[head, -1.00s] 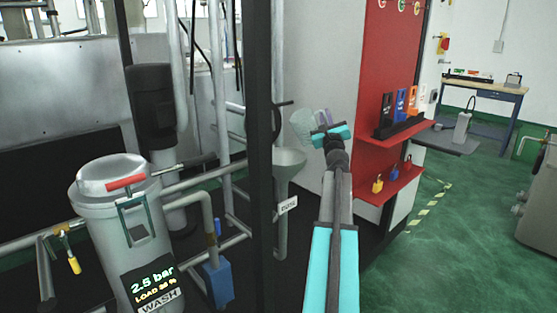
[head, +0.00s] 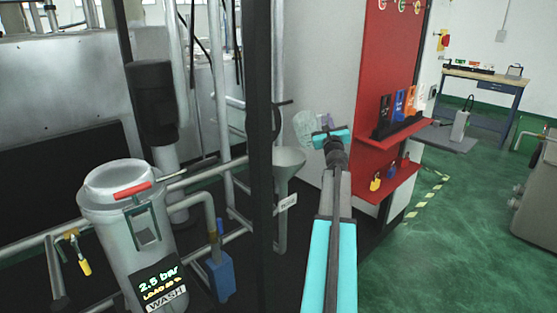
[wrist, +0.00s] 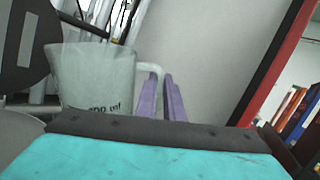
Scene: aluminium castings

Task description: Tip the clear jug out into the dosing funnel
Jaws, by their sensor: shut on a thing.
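The clear jug (head: 303,128) is held up by my gripper (head: 326,121), which is shut on its handle. In the wrist view the jug (wrist: 95,78) is see-through, with dark lettering low on its side. Its handle (wrist: 153,72) meets the purple fingers (wrist: 162,100). The jug looks roughly upright there, and I cannot see any contents. The grey dosing funnel (head: 288,162) is below and slightly left of the jug in the head view, with a small white tag (head: 286,202) at its stem. The jug is apart from the funnel's rim.
A dark upright post (head: 259,150) stands just left of the funnel, with a black handwheel (head: 276,119) above it. A red panel with shelves (head: 390,181) is close on the right. A grey wash vessel (head: 135,235) stands at left. Green floor is open at right.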

